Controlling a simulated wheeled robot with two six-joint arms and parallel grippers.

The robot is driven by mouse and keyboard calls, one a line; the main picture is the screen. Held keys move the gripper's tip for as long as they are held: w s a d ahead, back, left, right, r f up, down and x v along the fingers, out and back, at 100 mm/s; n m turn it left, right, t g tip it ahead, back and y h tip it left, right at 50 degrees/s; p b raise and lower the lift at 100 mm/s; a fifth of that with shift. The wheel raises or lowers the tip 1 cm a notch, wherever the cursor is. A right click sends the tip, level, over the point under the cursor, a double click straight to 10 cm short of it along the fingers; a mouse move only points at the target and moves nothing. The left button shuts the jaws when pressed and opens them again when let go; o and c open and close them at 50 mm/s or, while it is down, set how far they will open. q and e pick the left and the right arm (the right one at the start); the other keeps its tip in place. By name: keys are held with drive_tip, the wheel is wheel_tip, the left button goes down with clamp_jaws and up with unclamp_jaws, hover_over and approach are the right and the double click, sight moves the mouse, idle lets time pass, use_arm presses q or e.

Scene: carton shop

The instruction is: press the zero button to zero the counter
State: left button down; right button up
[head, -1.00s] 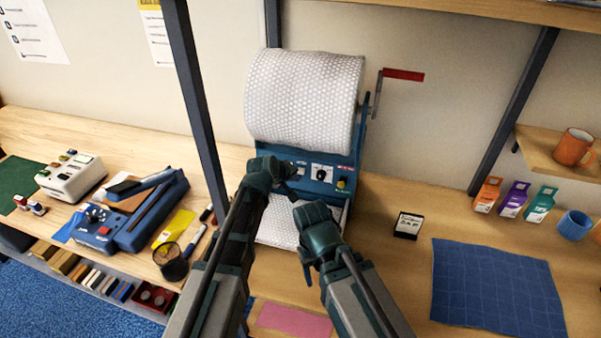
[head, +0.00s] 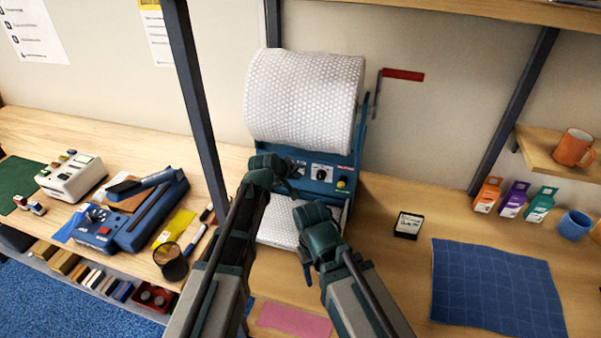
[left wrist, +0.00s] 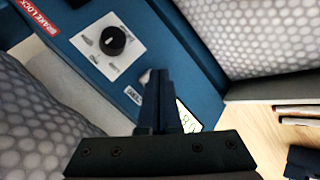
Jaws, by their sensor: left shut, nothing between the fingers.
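The blue control panel (head: 322,188) sits under the bubble-wrap roll. In the left wrist view, a small pale button (left wrist: 145,77) shows beside the fingertips, partly hidden, with a small label (left wrist: 132,95) by it too blurred to read surely. The counter window (left wrist: 187,116) is mostly covered by the fingers. My left gripper (head: 293,190) is shut and empty in front of the panel's left part. Its fingertips (left wrist: 159,74) overlap the button's edge in the left wrist view; I cannot tell whether they touch it. My right gripper (head: 307,270) hangs lower right, its jaws unclear.
A black dial (left wrist: 112,40) is close to the left fingertips. The bubble-wrap roll (head: 305,100) overhangs the panel, and a red crank handle (head: 403,75) sticks out right. A yellow knob (head: 342,184) is on the panel's right. A blue mat (head: 495,285) lies right.

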use_arm(q)
drive_tip(key=shift+w+d, duration=0.15)
drive_tip(key=shift+w, duration=0.2)
idle(0.3)
drive_tip(key=shift+s, duration=0.15)
drive_tip(key=shift+s+a, duration=0.3)
drive_tip(key=shift+s, duration=0.4)
drive_tip(key=s, duration=0.1)
drive_tip(key=s+a, duration=0.1)
drive_tip(key=s, duration=0.2)
drive_tip(key=shift+s+a, duration=0.3)
drive_tip(key=shift+s, duration=0.05)
idle(0.3)
idle(0.5)
drive_tip(key=s+a+f+m+g+y, duration=0.1)
drive_tip(key=s+f+m+g+y, duration=0.1)
drive_tip(key=s, duration=0.6)
drive_tip(key=s+a+f+m+g+y, duration=0.2)
drive_tip(key=s+f+m+g, duration=0.1)
drive_tip(key=s, duration=0.5)
drive_tip(key=s+a+f+m+g+y+b, duration=0.1)
drive_tip(key=s+a+f+m+g, duration=0.1)
drive_tip(key=s+m, duration=0.3)
drive_tip(key=s+g, duration=0.1)
drive_tip(key=s, duration=0.3)
drive_tip(key=shift+f+y, duration=0.3)
drive_tip(key=shift+y, duration=0.1)
